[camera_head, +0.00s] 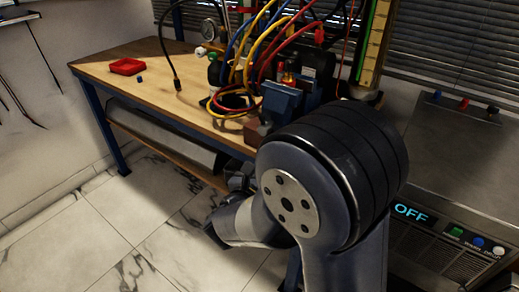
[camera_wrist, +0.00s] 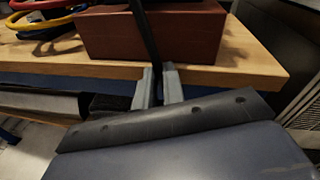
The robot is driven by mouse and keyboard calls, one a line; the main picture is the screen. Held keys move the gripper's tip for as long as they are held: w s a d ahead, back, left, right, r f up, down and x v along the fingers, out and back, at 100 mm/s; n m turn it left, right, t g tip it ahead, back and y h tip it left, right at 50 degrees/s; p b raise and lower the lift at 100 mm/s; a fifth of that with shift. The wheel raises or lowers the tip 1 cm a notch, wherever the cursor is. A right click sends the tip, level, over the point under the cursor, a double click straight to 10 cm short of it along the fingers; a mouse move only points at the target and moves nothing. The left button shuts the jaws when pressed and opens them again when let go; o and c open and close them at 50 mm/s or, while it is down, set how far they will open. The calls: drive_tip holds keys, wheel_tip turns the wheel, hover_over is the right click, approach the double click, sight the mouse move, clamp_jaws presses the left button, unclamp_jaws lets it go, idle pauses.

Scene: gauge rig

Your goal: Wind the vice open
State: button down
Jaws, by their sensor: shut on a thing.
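The blue vice (camera_head: 282,98) stands at the front edge of the wooden bench in the head view, partly hidden by my arm. A brown-red block (camera_wrist: 195,35) is at the bench edge in the wrist view. A thin dark bar (camera_wrist: 147,35), which looks like the vice's handle, runs down in front of this block. My gripper (camera_wrist: 157,72) is shut on the bar, with one grey finger on each side, just off the bench's front edge. The vice's jaws and the bar's upper end are out of the wrist view. I cannot tell how wide the jaws stand.
Coloured hoses (camera_head: 262,45) crowd around the vice, with a gauge (camera_head: 209,29) behind left. A red tray (camera_head: 127,66) and a small blue piece (camera_head: 140,78) lie on the bench's left side. A grey unit (camera_head: 441,222) reading OFF stands right. Marble floor (camera_head: 150,225) is clear at left.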

drive_tip(key=shift+s+d+r+n+g+h+p, duration=0.15)
drive_tip(key=shift+s+d+r+n+p, duration=0.35)
drive_tip(key=shift+p, duration=0.8)
drive_tip(key=shift+s+d+r+n+g+h+p, duration=0.15)
drive_tip(key=shift+d+r+n+p, duration=0.3)
drive_tip(key=shift+n+p, duration=0.65)
drive_tip(key=shift+s+d+r+n+g+h+p, duration=0.15)
drive_tip(key=shift+s+d+r+n+p, duration=0.4)
drive_tip(key=shift+p, duration=0.95)
drive_tip(key=shift+w+d+f, duration=0.1)
drive_tip(key=shift+d+f, duration=0.05)
drive_tip(key=shift+f, duration=0.05)
drive_tip(key=c, duration=1.7)
unclamp_jaws()
drive_tip(key=shift+w+d+f, duration=0.1)
drive_tip(key=shift+d, duration=0.1)
drive_tip(key=shift+o, duration=1)
drive_tip(key=shift+a, duration=0.1)
drive_tip(key=p+v, duration=0.1)
drive_tip(key=v, duration=1)
